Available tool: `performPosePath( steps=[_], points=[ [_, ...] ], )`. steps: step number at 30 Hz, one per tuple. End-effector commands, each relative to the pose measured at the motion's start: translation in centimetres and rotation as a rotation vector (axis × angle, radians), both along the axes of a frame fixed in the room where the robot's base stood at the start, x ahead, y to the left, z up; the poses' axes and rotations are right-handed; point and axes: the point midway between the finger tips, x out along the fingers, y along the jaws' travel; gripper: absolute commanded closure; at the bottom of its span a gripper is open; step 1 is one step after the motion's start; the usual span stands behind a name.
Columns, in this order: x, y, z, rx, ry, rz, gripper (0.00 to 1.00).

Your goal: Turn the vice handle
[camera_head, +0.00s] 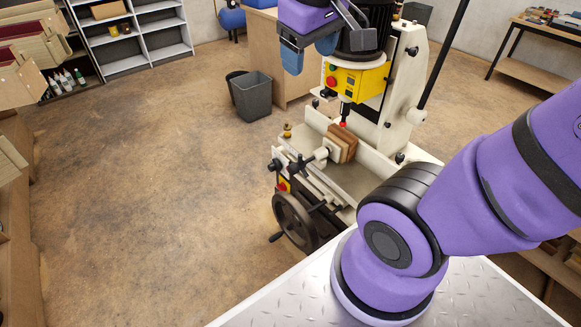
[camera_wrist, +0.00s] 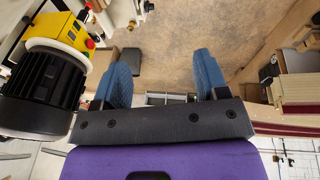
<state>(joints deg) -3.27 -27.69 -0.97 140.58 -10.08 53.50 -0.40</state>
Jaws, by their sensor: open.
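The milling machine (camera_head: 390,85) has a vice clamping a brown layered wood block (camera_head: 343,143) on its bed. The vice handle (camera_head: 301,165) looks like a small dark bar at the outer end of the pale vice screw (camera_head: 322,156). My gripper (camera_head: 309,52) is high above and behind the vice in the head view, beside the yellow control box. Its blue fingers are apart with nothing between them; they also show open in the wrist view (camera_wrist: 163,80). The vice handle is not visible in the wrist view.
The yellow control box (camera_head: 357,80) and black motor (camera_wrist: 42,88) are close to my gripper. A large dark handwheel (camera_head: 295,221) is below the vice. A grey bin (camera_head: 251,97) stands on the floor. The floor (camera_head: 150,190) left of the machine is clear.

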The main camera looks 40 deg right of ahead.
Motion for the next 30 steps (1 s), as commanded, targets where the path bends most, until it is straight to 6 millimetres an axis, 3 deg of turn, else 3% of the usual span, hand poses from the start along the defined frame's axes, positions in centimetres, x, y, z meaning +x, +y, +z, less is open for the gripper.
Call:
performPosePath(
  steps=[17, 30],
  points=[
    [10.7, -1.6, -9.2, -0.311, 0.381, 0.244, 0.33],
    [17.1, -1.8, -19.5, -0.55, 0.646, 0.483, 0.33]
  ],
)
